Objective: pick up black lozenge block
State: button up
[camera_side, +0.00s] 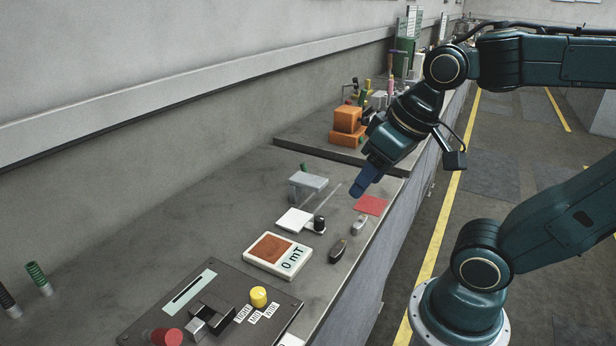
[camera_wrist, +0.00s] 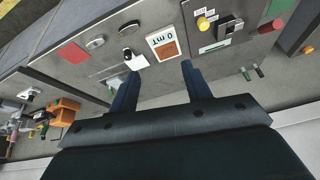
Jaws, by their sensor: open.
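The black lozenge block (camera_side: 338,250) lies on the grey bench top near its front edge, to the right of the white meter reading "0 mT". It also shows in the wrist view (camera_wrist: 130,28), at the top centre, beyond the fingertips. My gripper (camera_side: 360,188) is above the bench, behind and up from the block in the side view, near the red square. In the wrist view my gripper (camera_wrist: 160,70) has its two blue fingers apart with nothing between them. The block is clear of the gripper, and nothing hides it.
The meter (camera_side: 278,254), a grey oval piece (camera_side: 360,225), a red square (camera_side: 370,204) and a white card with a black knob (camera_side: 300,220) lie around the block. A control panel (camera_side: 150,315) with buttons stands at front left. Orange blocks (camera_side: 347,127) sit farther back.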

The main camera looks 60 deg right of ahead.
jog(key=w+d+f+m+g+y, duration=0.1)
jog(key=w+d+f+m+g, duration=0.1)
jog(key=w+d+f+m, duration=0.2)
jog(key=w+d+f+m+g+y, duration=0.2)
jog(key=d+f+m, duration=0.6)
jog(key=m, duration=0.4)
jog(key=shift+w+d+g, duration=0.45)
jog(key=shift+w+g, duration=0.05)
jog(key=shift+w, duration=0.75)
jog(key=shift+f, duration=0.15)
send_over(338, 248)
jog(key=d, duration=0.2)
jog(key=shift+d+f+x, duration=0.1)
jog(key=shift+d+x, duration=0.2)
jog(key=shift+x, duration=1)
jog(key=shift+d+f+x, duration=0.1)
jog(key=shift+d+x, duration=0.15)
jog(key=shift+x, duration=1.05)
jog(key=shift+d+f+x, duration=0.1)
jog(key=shift+d+x, duration=0.2)
jog(key=shift+x, duration=1)
jog(key=shift+s+f, duration=0.1)
jog(key=shift+x, duration=2.45)
jog(key=shift+c, duration=0.4)
grip_shut()
